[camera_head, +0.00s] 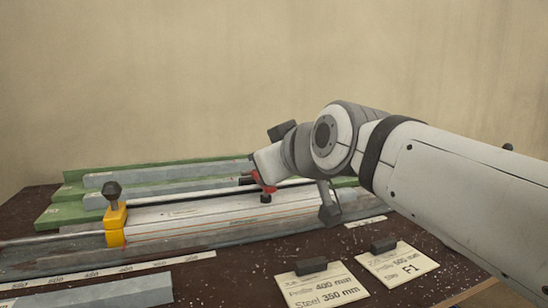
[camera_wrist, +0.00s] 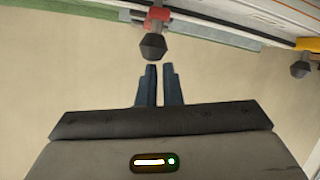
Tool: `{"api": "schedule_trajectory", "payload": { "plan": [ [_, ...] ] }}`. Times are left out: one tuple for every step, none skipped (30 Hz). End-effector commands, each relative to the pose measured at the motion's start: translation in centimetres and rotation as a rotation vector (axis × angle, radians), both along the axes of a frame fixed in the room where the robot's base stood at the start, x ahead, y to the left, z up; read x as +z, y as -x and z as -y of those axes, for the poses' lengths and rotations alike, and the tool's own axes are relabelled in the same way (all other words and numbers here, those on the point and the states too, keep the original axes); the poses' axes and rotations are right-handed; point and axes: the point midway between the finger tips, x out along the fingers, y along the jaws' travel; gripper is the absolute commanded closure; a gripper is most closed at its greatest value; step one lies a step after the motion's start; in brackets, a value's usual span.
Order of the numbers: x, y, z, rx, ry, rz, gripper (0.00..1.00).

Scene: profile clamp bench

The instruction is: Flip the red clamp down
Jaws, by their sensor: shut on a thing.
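The red clamp (camera_head: 269,188) sits on the rail beyond the yellow clamp, low under the end of my arm in the head view. A black knob is beside its red part, and my wrist hides much of the rest. In the wrist view the red clamp (camera_wrist: 158,14) is at the top centre, with its dark knob close to my fingertips. The exact contact and the clamp's tilt are hard to make out.
The yellow clamp (camera_head: 116,222) stands upright at the left with a black knob on top. A pale profile (camera_head: 180,216) lies along the rail. Green-edged boards (camera_head: 75,190) lie behind it. Two label cards (camera_head: 320,290) (camera_head: 398,266) with black blocks lie in front.

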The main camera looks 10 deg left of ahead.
Motion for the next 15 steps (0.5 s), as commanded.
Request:
{"api": "schedule_trajectory", "payload": {
  "plan": [
    [-1.8, 0.3, -0.1, 0.006, 0.022, -0.032, 1.00],
    [-1.5, 0.3, -0.1, 0.006, 0.022, -0.032, 1.00],
    [-0.9, 0.3, -0.1, 0.007, 0.022, -0.030, 1.00],
    [-0.3, 0.3, -0.2, 0.007, 0.021, -0.030, 1.00],
    [0.3, 0.3, -0.2, 0.007, 0.021, -0.028, 1.00],
    [1.2, 0.3, -0.2, 0.006, 0.019, -0.024, 1.00],
    [2.0, 0.3, -0.2, 0.006, 0.017, -0.023, 1.00],
    [2.7, 0.3, -0.3, 0.005, 0.016, -0.021, 1.00],
    [3.8, 0.3, -0.3, 0.005, 0.015, -0.017, 1.00],
    [4.5, 0.3, -0.3, 0.005, 0.013, -0.014, 1.00],
    [5.2, 0.3, -0.3, 0.005, 0.012, -0.012, 1.00],
    [6.1, 0.3, -0.3, 0.003, 0.011, -0.009, 1.00],
    [6.6, 0.4, -0.4, 0.003, 0.010, -0.008, 1.00],
    [7.2, 0.4, -0.4, 0.002, 0.009, -0.006, 1.00],
    [7.9, 0.4, -0.4, 0.002, 0.007, -0.004, 1.00]
  ]
}}
